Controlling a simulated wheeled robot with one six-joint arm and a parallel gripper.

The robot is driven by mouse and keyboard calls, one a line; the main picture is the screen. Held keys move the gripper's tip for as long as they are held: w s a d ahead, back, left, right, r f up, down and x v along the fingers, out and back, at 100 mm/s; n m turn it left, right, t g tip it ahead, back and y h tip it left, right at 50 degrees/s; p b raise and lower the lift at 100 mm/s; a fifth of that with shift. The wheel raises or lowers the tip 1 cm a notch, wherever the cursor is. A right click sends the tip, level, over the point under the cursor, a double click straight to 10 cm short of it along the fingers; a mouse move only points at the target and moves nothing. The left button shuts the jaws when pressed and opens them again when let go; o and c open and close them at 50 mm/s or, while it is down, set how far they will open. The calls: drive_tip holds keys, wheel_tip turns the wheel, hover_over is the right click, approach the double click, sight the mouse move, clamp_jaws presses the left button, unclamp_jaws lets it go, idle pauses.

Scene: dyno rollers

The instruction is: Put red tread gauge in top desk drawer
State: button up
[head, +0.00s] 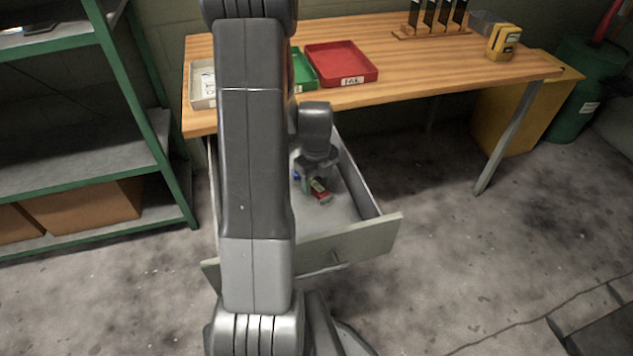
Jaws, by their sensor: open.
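The red tread gauge (321,193) lies inside the open desk drawer (345,243), on its pale floor. It is small and red with a lighter patch at its upper end. My gripper (316,184) is open and points down into the drawer, right at the gauge's upper end. I cannot tell whether the fingers touch the gauge. My arm hides the left part of the drawer.
The wooden desk (430,75) holds a red tray (341,64), a green tray (304,70), a grey tray (202,85) and a yellow device (503,42). A small blue thing (296,176) shows beside my gripper. Green shelving (150,140) stands left; floor at right front is mostly clear.

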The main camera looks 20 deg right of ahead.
sight(316, 187)
wheel_tip(316, 187, up, 12)
drive_tip(key=p, duration=0.2)
drive_tip(key=shift+p, duration=0.35)
drive_tip(key=shift+f, duration=0.1)
idle(0.9)
